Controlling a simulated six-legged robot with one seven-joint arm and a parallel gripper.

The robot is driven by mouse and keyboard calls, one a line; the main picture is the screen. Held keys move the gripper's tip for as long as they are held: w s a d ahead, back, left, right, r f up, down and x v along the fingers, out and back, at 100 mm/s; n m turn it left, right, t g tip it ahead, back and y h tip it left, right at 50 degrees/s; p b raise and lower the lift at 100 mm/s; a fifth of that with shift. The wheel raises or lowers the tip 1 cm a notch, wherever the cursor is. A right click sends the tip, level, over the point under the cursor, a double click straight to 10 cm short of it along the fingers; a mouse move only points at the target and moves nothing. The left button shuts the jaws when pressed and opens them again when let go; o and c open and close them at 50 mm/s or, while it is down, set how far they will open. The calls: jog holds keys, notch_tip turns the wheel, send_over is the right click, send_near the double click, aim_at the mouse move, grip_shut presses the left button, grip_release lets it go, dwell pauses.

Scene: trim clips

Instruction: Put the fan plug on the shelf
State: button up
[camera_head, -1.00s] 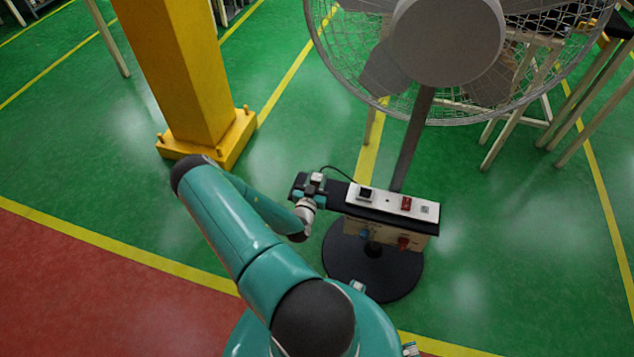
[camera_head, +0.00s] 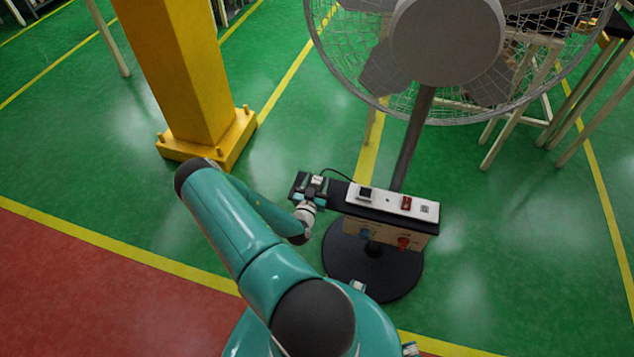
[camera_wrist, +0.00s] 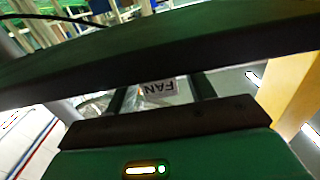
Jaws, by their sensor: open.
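My gripper (camera_head: 315,185) is at the left end of a narrow black shelf (camera_head: 384,213), in front of the fan stand. In the wrist view my gripper (camera_wrist: 160,92) has its fingers apart. A small white label reading FAN (camera_wrist: 157,87) shows between them, just below a long dark bar that crosses the view. A small pale piece, likely the fan plug (camera_head: 318,181), sits at the fingers with a thin black cable (camera_head: 338,172) curving right from it. I cannot tell whether the plug touches the shelf or the fingers.
A white panel (camera_head: 385,200) with a black socket and a red switch lies along the shelf. Blue and red parts are on the front below it. The fan (camera_head: 447,40) stands behind on a round black base (camera_head: 375,275). A yellow column (camera_head: 185,80) stands at left.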

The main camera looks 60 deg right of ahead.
jog(key=s+a, duration=0.2)
jog(key=a, duration=1)
jog(key=w+a+r+t+y, duration=0.1)
jog(key=w+a+r+y, duration=0.25)
jog(key=w, duration=0.65)
jog(key=w+a+r+y, duration=0.3)
jog(key=w+r, duration=0.1)
jog(key=w, duration=0.6)
jog(key=w+a+r+n+t+y, duration=0.1)
jog(key=w+a+r+t+y, duration=0.2)
jog(key=a+r, duration=0.35)
jog(key=w+a+r+n+y, duration=0.2)
jog(key=w+a+r+y, duration=0.1)
jog(key=w+a+r, duration=0.4)
jog(key=s+a+r+n+y, duration=0.3)
jog(key=a+r, duration=0.3)
jog(key=r, duration=0.3)
jog(key=s+a+r+n+y, duration=0.2)
jog(key=s+a+r+n, duration=0.15)
jog(key=a+r, duration=0.45)
jog(key=s+a+r+n, duration=0.1)
jog(key=s+r+n, duration=0.2)
jog(key=s, duration=0.6)
jog(key=s+a+r+n+g, duration=0.1)
jog(key=s+a+r+n, duration=0.1)
jog(key=s+r, duration=0.6)
jog(key=shift+s+a+n, duration=0.3)
jog(key=shift+s+n, duration=0.1)
jog(key=shift+n, duration=0.45)
